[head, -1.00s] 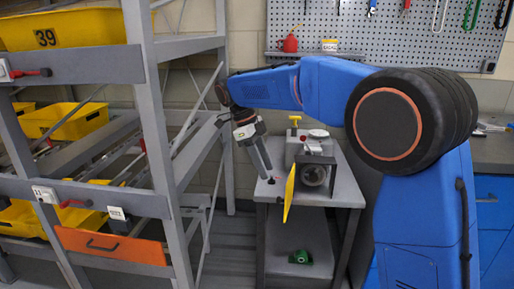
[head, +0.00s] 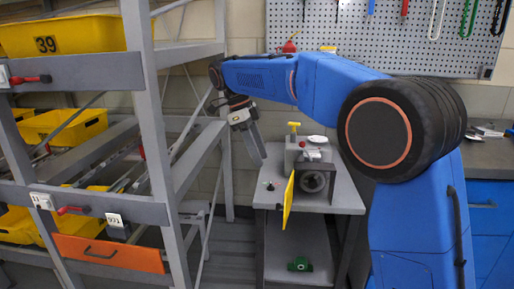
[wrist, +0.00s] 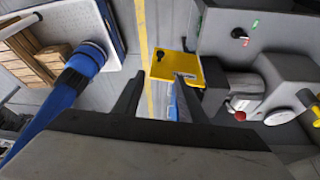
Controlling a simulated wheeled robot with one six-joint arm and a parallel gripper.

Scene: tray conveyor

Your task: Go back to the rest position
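My gripper (head: 262,157) hangs in the head view between the shelf rack and the small grey table, tilted down, above the table's left edge. In the wrist view, its two dark fingers (wrist: 159,80) stand apart with nothing between them. Floor with a yellow line shows beyond the gap. My blue arm reaches across from the right in the head view, bent and raised.
The grey table (head: 345,195) carries a grey device (head: 318,168) with a yellow plate (head: 288,205) on its front. A green object (head: 300,264) lies on its lower shelf. A rack (head: 140,100) with yellow bins (head: 62,124) stands at left. A pegboard (head: 420,40) hangs behind.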

